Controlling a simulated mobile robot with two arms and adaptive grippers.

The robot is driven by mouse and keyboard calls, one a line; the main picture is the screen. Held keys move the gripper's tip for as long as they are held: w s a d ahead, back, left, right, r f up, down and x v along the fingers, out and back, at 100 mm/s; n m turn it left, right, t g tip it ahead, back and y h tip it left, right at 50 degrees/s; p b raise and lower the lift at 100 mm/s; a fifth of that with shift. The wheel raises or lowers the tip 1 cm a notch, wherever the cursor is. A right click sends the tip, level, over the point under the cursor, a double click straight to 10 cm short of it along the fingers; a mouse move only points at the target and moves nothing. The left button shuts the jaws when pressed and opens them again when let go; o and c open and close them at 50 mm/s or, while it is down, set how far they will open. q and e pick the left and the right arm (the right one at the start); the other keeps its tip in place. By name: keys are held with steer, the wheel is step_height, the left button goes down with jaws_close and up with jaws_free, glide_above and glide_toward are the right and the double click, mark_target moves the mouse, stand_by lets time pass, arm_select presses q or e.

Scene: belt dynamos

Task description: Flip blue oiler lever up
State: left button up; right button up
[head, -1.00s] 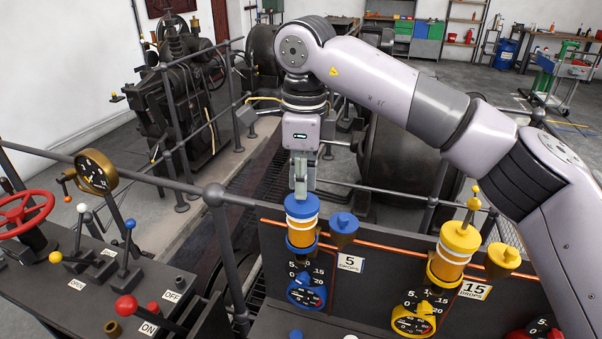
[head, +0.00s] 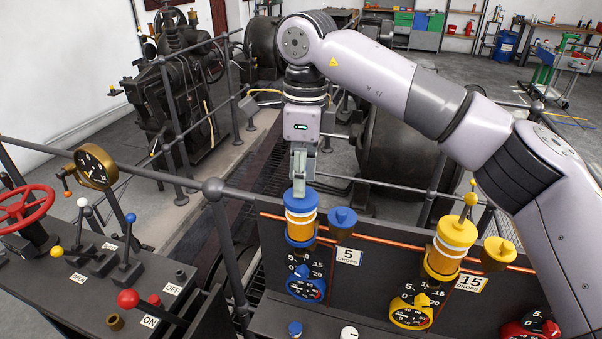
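The blue oiler (head: 301,217) stands on the dark panel in the middle of the head view, with a blue cap, an amber glass and a blue dial (head: 306,285) below it. My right gripper (head: 299,188) points straight down at the top of its cap. The fingers show as a narrow pair seen nearly from the side, so I cannot tell the gap between them. The oiler's lever is mostly hidden by the fingertips; a little blue shows there. I cannot tell whether they grip it. My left gripper is not in view.
A blue filler cup (head: 341,219) stands close right of the blue oiler. The yellow oiler (head: 452,248), its lever upright, stands further right under my arm. A copper pipe and a railing (head: 213,190) run nearby. A lever console (head: 110,265) is at left.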

steer(key=r, duration=1.2)
steer(key=shift+d, duration=0.2)
